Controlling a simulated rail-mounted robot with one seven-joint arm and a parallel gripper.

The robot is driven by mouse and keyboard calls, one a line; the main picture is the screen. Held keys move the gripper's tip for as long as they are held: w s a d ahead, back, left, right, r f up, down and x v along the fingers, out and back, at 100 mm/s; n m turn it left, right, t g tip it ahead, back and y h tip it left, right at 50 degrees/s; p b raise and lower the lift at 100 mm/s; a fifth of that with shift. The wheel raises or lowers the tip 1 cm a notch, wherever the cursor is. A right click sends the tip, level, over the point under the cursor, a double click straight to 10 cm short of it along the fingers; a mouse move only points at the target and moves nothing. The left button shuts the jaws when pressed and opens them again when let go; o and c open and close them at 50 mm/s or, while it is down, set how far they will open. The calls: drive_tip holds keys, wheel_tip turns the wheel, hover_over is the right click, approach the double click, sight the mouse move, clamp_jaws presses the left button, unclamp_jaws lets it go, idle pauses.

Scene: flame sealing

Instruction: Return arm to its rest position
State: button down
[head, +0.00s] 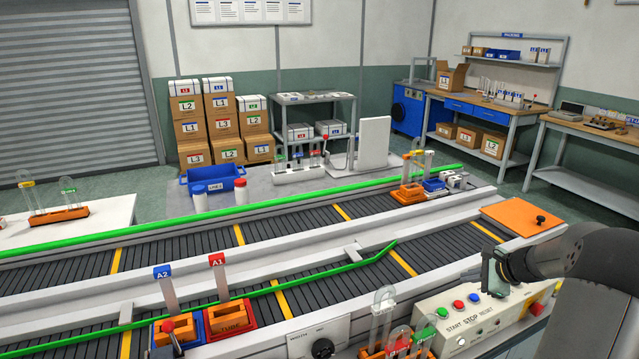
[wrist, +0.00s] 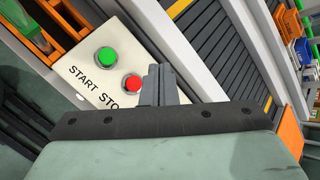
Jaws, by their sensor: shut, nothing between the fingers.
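My gripper (head: 494,272) is at the right of the head view, above the control panel at the conveyor's near side. In the wrist view its fingers (wrist: 158,84) are shut together with nothing held. The panel (head: 462,320) carries several buttons. In the wrist view the green START button (wrist: 106,60) and the red STOP button (wrist: 132,84) show, the red one just left of the fingertips. I cannot tell the height of the fingers above the panel.
Glass tubes stand in an orange rack (head: 372,353) left of the panel. Two conveyor lanes (head: 300,297) run across, with a green rail (head: 300,282). Stations A1 (head: 230,318) and A2 (head: 177,330) stand at the near edge. An orange plate (head: 522,217) lies at the conveyor's right end.

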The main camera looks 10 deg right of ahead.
drive_tip(key=s+a+r+n+g, duration=0.2)
drive_tip(key=s+a+n, duration=0.1)
drive_tip(key=a, duration=0.5)
drive_tip(key=s+a+r+n+g, duration=0.15)
drive_tip(key=a+n, duration=0.25)
drive_tip(key=a, duration=0.4)
drive_tip(key=s+a+r+n+g, duration=0.2)
drive_tip(key=s+a+n, duration=0.1)
drive_tip(key=a, duration=0.5)
drive_tip(key=s+a+n+h, duration=0.1)
drive_tip(key=s+a+n, duration=0.2)
drive_tip(key=s, duration=0.4)
drive_tip(key=s+a+n+g+h, duration=0.1)
drive_tip(key=s+a+n, duration=0.3)
drive_tip(key=s, duration=0.3)
drive_tip(key=s+a+n+g+h, duration=0.1)
drive_tip(key=s+a+n, duration=0.3)
drive_tip(key=s, duration=0.4)
drive_tip(key=shift+n+h, duration=0.5)
drive_tip(key=shift+a, duration=0.15)
